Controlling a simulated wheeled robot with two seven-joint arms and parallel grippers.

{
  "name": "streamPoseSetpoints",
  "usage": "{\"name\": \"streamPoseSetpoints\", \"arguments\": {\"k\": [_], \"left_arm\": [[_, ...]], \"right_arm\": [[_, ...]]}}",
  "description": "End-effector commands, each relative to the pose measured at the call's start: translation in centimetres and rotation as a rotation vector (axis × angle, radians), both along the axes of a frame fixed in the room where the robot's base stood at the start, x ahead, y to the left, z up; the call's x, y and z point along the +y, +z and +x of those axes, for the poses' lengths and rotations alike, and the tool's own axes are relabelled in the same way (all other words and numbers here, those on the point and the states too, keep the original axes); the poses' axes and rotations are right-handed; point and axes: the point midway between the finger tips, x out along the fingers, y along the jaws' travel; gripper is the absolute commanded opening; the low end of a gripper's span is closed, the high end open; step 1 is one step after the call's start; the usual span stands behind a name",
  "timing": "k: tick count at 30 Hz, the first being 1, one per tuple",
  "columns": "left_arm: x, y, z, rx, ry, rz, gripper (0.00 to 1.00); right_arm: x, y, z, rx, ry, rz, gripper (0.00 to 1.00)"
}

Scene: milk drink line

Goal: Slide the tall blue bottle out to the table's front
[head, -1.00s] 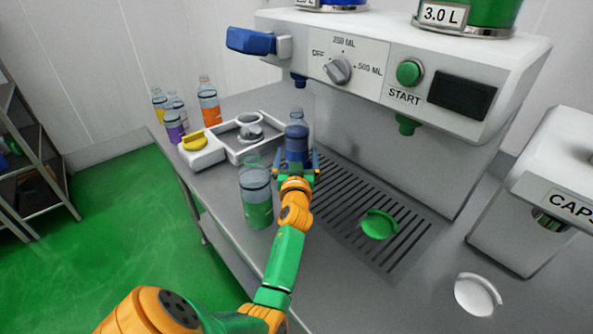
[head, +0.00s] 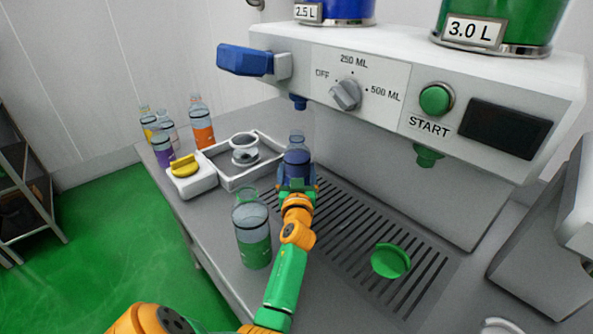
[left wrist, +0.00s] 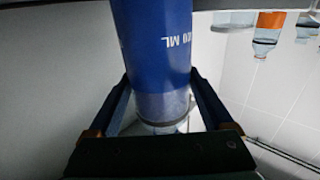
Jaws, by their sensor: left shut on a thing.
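The tall blue bottle (head: 297,158) stands upright at the left end of the drip grate, below the blue nozzle of the machine. My left gripper (head: 298,186) is at the bottle's near side and shut on it. In the left wrist view the blue bottle (left wrist: 158,55) runs between the two fingers of my left gripper (left wrist: 160,118), with white lettering on its side. The lower part of the bottle is partly hidden by the gripper in the head view. My right gripper is not in view.
A clear bottle with green liquid (head: 252,232) stands close left of my left forearm. A white tray (head: 232,183) with a small cup and a yellow-topped device (head: 186,172) are to the left. Several bottles (head: 202,125) stand behind. A green cap (head: 391,261) lies on the grate (head: 345,235).

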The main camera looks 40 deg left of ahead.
Motion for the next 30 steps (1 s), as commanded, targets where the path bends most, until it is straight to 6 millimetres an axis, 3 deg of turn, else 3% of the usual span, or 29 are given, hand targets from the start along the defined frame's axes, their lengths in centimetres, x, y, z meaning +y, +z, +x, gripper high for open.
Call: {"name": "streamPoseSetpoints", "arguments": {"k": [1, 8, 13, 21, 30], "left_arm": [[0.0, 0.0, 0.0, 0.001, 0.000, -0.001, 0.62], [0.0, -0.1, 0.0, 0.001, 0.000, -0.001, 0.00], [0.1, 0.0, -0.4, 0.004, 0.001, -0.003, 0.00], [1.2, -0.1, -3.1, 0.007, 0.003, -0.004, 0.00], [0.7, -0.5, -1.7, 0.002, 0.000, -0.005, 0.00]], "right_arm": [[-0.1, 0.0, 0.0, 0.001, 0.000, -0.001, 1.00], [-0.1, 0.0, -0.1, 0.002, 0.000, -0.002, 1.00], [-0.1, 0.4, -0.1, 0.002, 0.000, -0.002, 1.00], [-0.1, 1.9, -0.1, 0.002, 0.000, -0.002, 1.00], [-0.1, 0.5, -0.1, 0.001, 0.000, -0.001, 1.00]]}}
